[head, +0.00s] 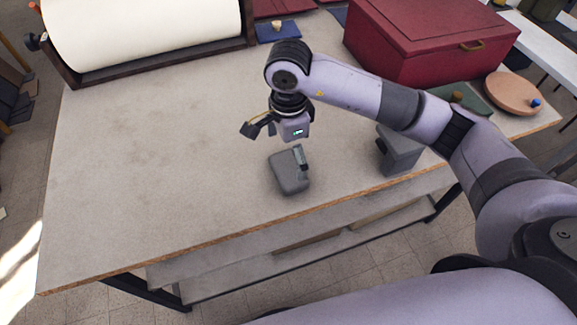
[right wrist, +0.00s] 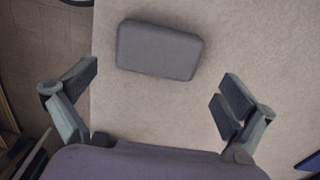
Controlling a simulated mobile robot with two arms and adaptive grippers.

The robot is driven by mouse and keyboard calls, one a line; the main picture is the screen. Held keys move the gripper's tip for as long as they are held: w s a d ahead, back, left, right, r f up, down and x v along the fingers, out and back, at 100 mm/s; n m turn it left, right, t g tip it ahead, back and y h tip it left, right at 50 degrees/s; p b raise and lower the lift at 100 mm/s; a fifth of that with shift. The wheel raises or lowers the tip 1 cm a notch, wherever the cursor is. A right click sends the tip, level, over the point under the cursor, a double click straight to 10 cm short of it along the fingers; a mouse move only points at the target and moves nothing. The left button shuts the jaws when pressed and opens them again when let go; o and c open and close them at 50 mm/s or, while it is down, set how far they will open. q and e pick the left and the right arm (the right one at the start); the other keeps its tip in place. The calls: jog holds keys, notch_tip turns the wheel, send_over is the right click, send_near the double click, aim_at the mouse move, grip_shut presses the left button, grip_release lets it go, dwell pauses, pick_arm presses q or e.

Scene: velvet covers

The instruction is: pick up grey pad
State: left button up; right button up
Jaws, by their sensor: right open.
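The grey pad (head: 289,178) is a small rounded block lying on the table near its front edge. In the right wrist view the pad (right wrist: 158,50) lies flat, whole and uncovered, ahead of the fingers. My right gripper (head: 276,142) hangs above the table, just beyond the pad in the head view, with one finger overlapping the pad's upper right part. In the right wrist view the gripper (right wrist: 160,84) is open, its fingers spread wider than the pad, with nothing between them. My left gripper is not in view.
A dark grey block (head: 401,155) stands right of the pad. A red box (head: 420,40), a round tan board (head: 514,94) and a blue cloth (head: 278,34) lie farther back. A large white roll (head: 145,30) sits at back left. The table's (head: 130,160) left half is bare.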

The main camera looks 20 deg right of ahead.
aim_at(288, 167)
jog(key=shift+f, duration=0.55)
jog(key=shift+f+p, duration=0.35)
jog(key=shift+p, duration=0.15)
notch_tip(288, 167, down, 4)
jog(key=shift+s+r+p, duration=0.1)
jog(key=shift+r+p, duration=0.05)
jog(key=shift+p, duration=0.65)
jog(key=shift+f, duration=0.35)
jog(key=c, duration=0.9)
